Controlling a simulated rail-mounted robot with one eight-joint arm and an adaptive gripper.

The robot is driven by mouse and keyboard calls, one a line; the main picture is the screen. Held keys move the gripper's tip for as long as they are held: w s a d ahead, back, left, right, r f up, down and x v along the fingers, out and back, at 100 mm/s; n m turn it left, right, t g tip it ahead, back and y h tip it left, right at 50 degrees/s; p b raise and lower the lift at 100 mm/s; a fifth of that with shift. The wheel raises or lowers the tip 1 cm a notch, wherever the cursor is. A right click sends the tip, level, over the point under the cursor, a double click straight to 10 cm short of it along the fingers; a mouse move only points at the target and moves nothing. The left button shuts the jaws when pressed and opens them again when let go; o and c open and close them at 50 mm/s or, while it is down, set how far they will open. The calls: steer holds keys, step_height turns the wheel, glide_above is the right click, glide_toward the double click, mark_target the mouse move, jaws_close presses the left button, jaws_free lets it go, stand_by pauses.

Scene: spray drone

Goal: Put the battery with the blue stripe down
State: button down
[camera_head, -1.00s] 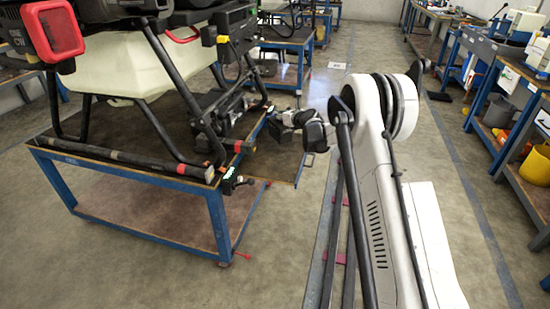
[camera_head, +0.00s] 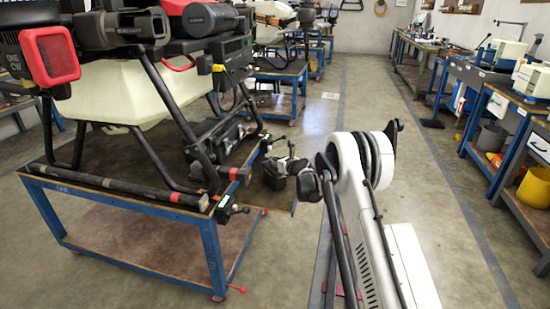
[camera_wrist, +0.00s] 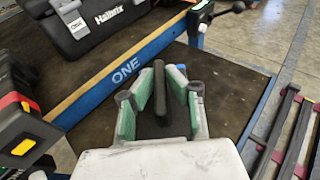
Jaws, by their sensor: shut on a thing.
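My gripper (camera_wrist: 166,78) shows in the wrist view with grey fingers and green pads closed on a narrow dark part (camera_wrist: 159,105), which I take for the battery's handle or top. I cannot tell the height of the battery above the surface below.
The large drone (camera_head: 140,85) stands on the table with black legs. A dark brown surface (camera_wrist: 232,92) lies under the gripper.

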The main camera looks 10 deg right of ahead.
steer(key=shift+f, duration=0.4)
steer(key=c, duration=1.7)
jaws_free()
steer(key=shift+f, duration=0.15)
steer(key=shift+c, duration=0.2)
